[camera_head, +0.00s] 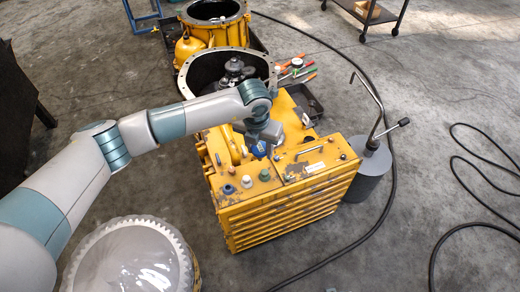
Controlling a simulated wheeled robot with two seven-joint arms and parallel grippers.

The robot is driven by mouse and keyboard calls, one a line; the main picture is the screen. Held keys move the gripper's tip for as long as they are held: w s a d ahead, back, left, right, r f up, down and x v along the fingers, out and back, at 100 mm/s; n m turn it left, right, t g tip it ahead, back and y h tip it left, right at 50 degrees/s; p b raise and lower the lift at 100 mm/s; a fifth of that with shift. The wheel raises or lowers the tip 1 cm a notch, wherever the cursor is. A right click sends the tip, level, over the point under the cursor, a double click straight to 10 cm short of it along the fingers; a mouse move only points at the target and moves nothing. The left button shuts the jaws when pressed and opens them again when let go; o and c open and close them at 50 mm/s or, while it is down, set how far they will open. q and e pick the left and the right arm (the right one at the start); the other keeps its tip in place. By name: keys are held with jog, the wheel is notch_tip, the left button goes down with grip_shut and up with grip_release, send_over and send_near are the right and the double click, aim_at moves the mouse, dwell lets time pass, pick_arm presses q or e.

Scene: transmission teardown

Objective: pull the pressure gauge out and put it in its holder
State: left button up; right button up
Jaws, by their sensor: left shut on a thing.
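I cannot make out the gauge's holder for certain. My right gripper is not in view.
Coloured plugs (247,181) stand on the housing's front top. A grey canister (369,172) with a bent rod stands to its right. Behind are an open bell housing (183,84) and hand tools (298,74). A black hose crosses the floor.

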pick_arm(q)
jog(key=shift+r, duration=0.75)
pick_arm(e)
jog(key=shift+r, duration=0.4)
